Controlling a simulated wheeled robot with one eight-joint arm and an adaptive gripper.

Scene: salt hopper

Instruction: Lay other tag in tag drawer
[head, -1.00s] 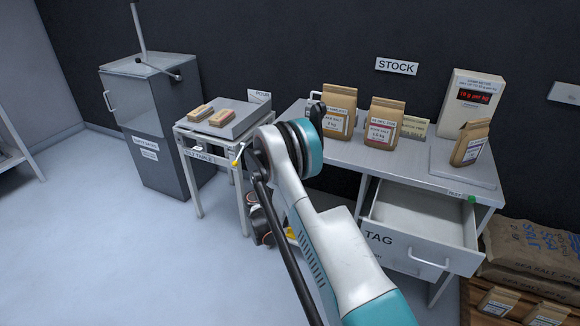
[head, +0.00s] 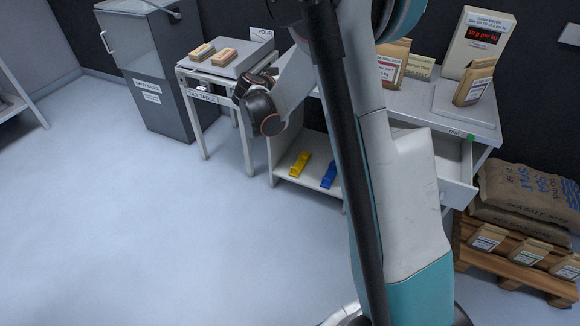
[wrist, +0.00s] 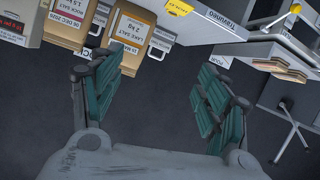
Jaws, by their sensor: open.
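A cream tag-like card (head: 420,66) stands on the stock table behind the bags; its print is too small to read. The head view does not show my fingers.
A rock salt bag (wrist: 70,22) stands left of the lake salt bag. Yellow (head: 300,164) and blue (head: 328,174) items lie on the low shelf. A pallet (head: 520,274) with sacks is at the right. The left floor is clear.

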